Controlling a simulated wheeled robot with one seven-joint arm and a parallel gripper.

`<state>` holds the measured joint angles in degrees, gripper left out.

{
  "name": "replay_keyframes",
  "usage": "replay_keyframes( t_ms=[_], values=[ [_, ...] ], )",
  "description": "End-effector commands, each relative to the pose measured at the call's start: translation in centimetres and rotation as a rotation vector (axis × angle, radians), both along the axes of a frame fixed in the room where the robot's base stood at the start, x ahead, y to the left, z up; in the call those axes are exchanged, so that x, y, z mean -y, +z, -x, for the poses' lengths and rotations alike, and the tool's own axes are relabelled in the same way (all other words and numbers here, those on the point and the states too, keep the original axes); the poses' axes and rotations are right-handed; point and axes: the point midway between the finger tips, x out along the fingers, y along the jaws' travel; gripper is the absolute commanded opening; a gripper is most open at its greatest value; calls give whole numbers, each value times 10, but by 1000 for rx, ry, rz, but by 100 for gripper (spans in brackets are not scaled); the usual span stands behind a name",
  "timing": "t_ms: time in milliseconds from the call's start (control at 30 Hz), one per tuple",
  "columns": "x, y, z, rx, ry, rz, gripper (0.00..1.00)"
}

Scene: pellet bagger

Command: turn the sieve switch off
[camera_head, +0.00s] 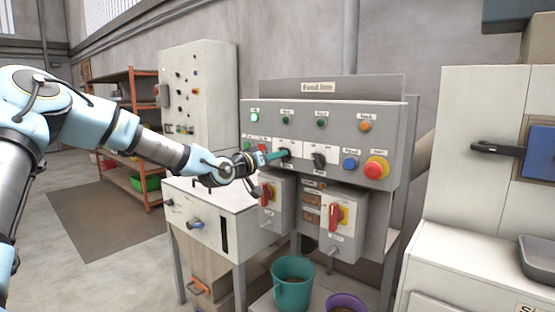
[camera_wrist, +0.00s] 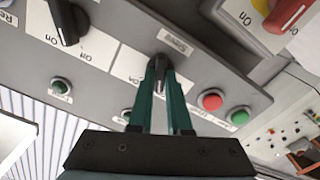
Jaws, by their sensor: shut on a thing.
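My gripper (camera_head: 277,154) reaches the grey control panel (camera_head: 335,118) from the left in the head view. Its teal fingers are shut on a dark rotary switch (camera_wrist: 160,67), in the wrist view too. This switch sits on a white plate with on/off lettering, which appears upside down in the wrist view. A small label (camera_wrist: 177,42) beside it looks like the sieve label, but is hard to read. The fingers cover much of the knob, so I cannot tell its exact setting. A second black rotary switch (camera_head: 318,160) is to its right in the head view.
Close by are a red button (camera_wrist: 212,101) and a green button (camera_wrist: 238,117). A blue button (camera_head: 350,162) and a large red button (camera_head: 376,168) are further right. Two red-handled switch boxes (camera_head: 343,228) hang below. A teal bucket (camera_head: 292,285) stands underneath.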

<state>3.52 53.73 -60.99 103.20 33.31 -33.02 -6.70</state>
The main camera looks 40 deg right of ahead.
Motion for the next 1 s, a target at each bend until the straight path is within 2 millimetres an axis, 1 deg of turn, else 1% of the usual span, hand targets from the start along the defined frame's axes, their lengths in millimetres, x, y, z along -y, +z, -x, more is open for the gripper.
replay_keyframes(
  t_ms=[267,733,767,1000],
  values=[
    [0,-1,-1,-79,1,20,0],
    [0,0,-1,-93,1,24,0],
    [0,0,-1,-93,1,24,17],
    [0,0,0,-92,1,24,44]
  ],
)
